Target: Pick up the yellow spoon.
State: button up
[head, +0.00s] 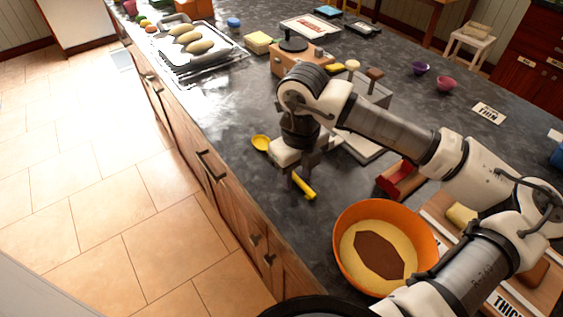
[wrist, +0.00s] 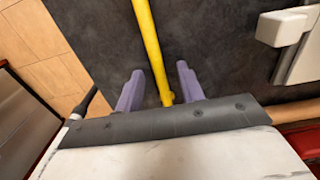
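The yellow spoon (head: 304,186) lies on the dark countertop near its left edge, its bowl (head: 261,142) showing on the left of my gripper. The middle of the spoon is hidden behind my gripper (head: 306,172) in the head view. In the wrist view, the spoon's handle (wrist: 150,40) runs down between the two purple fingers of my gripper (wrist: 160,72). The fingers are open, with a gap on each side of the handle. I cannot tell the exact height of the fingertips above the counter.
An orange bowl (head: 342,240) with yellow and brown contents stands at the front right. A red and wooden object (head: 400,180) lies behind it. A grey metal box (head: 370,90) stands behind my gripper. A tray of loaves (head: 222,55) is at the far left. Counter left of the spoon is clear.

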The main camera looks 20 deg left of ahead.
jog(key=shift+f+b, duration=0.2)
jog(key=shift+b, duration=0.15)
grip_shut()
jog(key=shift+r+p, duration=0.2)
jog(key=shift+p, duration=0.1)
jog(key=shift+r, duration=0.1)
notch_tip(320, 180, up, 20)
jog(key=b, duration=0.2)
jog(key=shift+b, duration=0.4)
